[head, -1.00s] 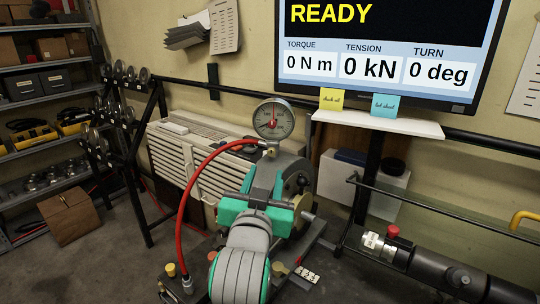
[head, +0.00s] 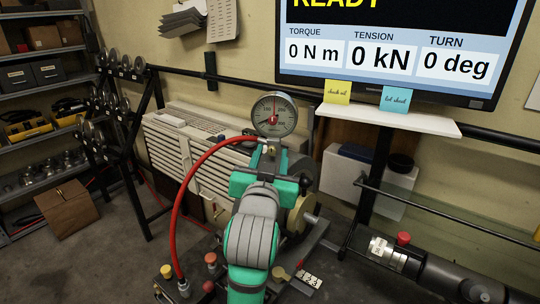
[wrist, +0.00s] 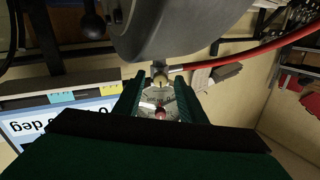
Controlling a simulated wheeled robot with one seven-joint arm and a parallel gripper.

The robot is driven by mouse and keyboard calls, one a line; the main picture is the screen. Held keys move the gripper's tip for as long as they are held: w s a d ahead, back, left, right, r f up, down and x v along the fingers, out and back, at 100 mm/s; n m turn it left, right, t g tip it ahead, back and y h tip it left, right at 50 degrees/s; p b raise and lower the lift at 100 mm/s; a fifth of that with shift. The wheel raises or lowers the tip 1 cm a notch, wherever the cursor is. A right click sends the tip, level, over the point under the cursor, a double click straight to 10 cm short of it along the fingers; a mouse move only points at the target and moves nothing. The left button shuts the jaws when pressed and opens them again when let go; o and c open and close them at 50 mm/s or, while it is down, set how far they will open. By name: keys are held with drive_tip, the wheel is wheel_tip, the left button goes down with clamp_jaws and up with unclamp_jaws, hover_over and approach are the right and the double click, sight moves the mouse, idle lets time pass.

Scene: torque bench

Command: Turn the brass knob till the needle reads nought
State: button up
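In the wrist view the gauge (wrist: 158,102) appears upside down between my two green fingers. My gripper (wrist: 160,86) is open, its fingers apart with nothing seen held. A small brass-coloured fitting (wrist: 160,78) shows at the gauge's stem, between the fingertips. A yellowish brass-coloured knob (head: 281,273) sits low on the bench, right of my arm. I cannot tell which is the task's knob.
A red hose (head: 180,205) arcs from the gauge's stem down to the bench at left. A grey machine body (wrist: 175,28) lies close to the fingers. A red-capped cylinder (head: 403,239) is at right. The screen (head: 400,55) shows zero torque, tension and turn.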

clamp_jaws()
drive_tip(key=n, duration=0.3)
drive_tip(key=shift+n, duration=0.4)
drive_tip(key=n, duration=0.3)
drive_tip(key=shift+n, duration=0.3)
drive_tip(key=n, duration=0.4)
drive_tip(key=shift+a, duration=0.1)
drive_tip(key=shift+n+g+h, duration=0.3)
drive_tip(key=shift+n, duration=1.7)
drive_tip(key=shift+a, duration=0.1)
